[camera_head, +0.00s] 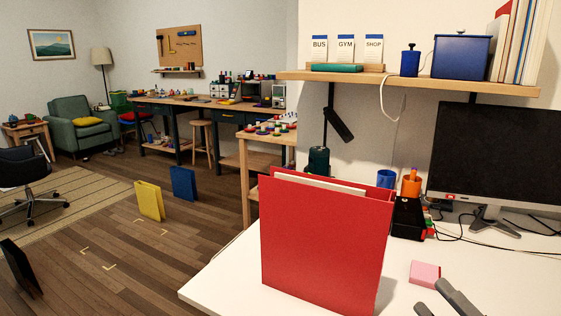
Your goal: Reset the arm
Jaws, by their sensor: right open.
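My right gripper (441,297) shows at the bottom right edge, over the white desk (510,270). Its two grey fingers are apart with nothing seen between them. Most of the right arm is out of the picture. A pink block of notes (425,273) lies on the desk just beyond the fingers. A large red binder (322,245) stands upright on the desk, to the left of the gripper and apart from it. My left gripper is not in view.
A monitor (497,160), black tray (407,218), orange pen cup (411,185) and blue cup (386,179) stand behind. A wall shelf (400,82) hangs above. Yellow (149,201) and blue (183,183) binders stand on the floor. The desk's right front is mostly clear.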

